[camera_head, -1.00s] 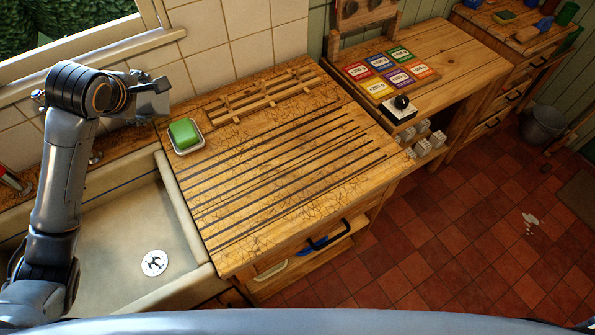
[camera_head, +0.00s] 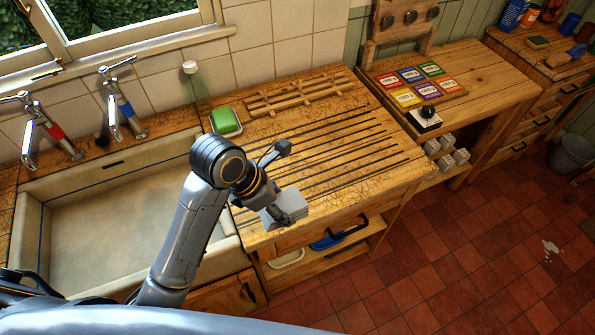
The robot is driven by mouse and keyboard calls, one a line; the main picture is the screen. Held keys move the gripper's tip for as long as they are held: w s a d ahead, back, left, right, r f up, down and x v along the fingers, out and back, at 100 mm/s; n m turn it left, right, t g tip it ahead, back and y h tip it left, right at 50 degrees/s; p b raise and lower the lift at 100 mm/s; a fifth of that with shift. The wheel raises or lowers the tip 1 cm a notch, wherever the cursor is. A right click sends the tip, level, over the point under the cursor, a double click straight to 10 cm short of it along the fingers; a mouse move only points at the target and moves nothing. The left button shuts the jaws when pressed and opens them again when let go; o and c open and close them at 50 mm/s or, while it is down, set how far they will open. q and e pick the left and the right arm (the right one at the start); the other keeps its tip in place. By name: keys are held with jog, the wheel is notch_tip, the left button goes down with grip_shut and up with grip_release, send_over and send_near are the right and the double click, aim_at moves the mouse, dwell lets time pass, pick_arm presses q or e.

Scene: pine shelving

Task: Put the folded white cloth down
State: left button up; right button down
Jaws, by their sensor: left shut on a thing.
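My left gripper (camera_head: 276,200) is over the front left part of the grooved wooden drainboard (camera_head: 330,150), near the edge by the sink. It is shut on the folded white cloth, which is hard to tell apart from the grey jaws. A pale grey, block-like shape shows at the jaws. I cannot tell whether the cloth touches the board. My right gripper is out of view.
A green sponge in a white dish (camera_head: 226,122) and a wooden rack (camera_head: 298,92) stand at the board's back. The sink (camera_head: 110,230) is left. The board's middle is clear.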

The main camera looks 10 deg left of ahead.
pick_arm(q)
jog(key=w+a+f, duration=0.1)
jog(key=w+f, duration=0.1)
jog(key=w, duration=0.1)
jog(key=w+a+f+p, duration=0.1)
jog(key=w+a+f, duration=0.1)
jog(key=w+f, duration=0.1)
jog(key=w+a+f+p, duration=0.1)
jog(key=w+f, duration=0.1)
jog(key=w, duration=0.2)
jog(key=shift+w+a+f, duration=0.15)
jog(key=shift+a+f, duration=0.15)
jog(key=shift+f, duration=0.05)
jog(key=shift+w+a+f, duration=0.25)
jog(key=shift+w+f, duration=0.35)
jog(key=shift+f, duration=0.15)
notch_tip(320, 180, down, 2)
jog(key=shift+f+p, duration=0.1)
jog(key=shift+p, duration=0.7)
jog(key=shift+f, duration=0.4)
jog(key=shift+f, duration=0.1)
jog(key=o, duration=1)
